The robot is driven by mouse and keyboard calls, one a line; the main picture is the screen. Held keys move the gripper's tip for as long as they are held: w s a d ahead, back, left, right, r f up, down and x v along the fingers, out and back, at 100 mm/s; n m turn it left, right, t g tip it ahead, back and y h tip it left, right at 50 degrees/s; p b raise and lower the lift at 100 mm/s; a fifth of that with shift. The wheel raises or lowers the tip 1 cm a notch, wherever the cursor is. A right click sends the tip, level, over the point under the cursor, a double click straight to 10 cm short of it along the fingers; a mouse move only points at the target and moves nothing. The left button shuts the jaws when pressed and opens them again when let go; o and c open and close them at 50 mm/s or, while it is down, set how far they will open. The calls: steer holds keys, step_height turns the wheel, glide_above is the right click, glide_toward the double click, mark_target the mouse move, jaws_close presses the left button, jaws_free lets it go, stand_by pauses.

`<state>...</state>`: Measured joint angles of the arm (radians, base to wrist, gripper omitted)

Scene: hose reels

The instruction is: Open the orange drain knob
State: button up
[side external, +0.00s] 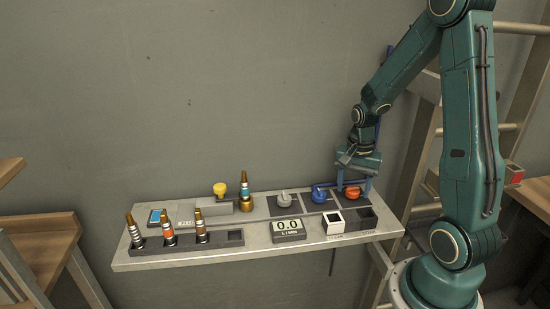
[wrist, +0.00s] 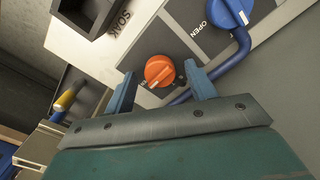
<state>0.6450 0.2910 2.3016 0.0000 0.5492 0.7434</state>
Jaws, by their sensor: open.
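The orange drain knob (side external: 352,192) sits on a dark plate at the right of the shelf, beside the blue knob (side external: 319,195). In the wrist view the orange knob (wrist: 159,71) lies in the gap between my fingers, just past their tips, with a pale line across its face. The blue knob (wrist: 231,10) is at the upper right there, next to the word OPEN. My gripper (side external: 353,185) is above the orange knob with its fingers pointing down. In the wrist view my gripper (wrist: 163,83) is open and empty, one finger on each side of the knob.
A blue pipe (wrist: 232,57) runs close by my right finger in the wrist view. Several nozzles stand in a dark rack (side external: 187,243).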

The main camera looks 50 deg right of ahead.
mark_target(353, 188)
step_height(353, 188, up, 14)
steer(key=shift+f, duration=0.15)
stand_by(0.6)
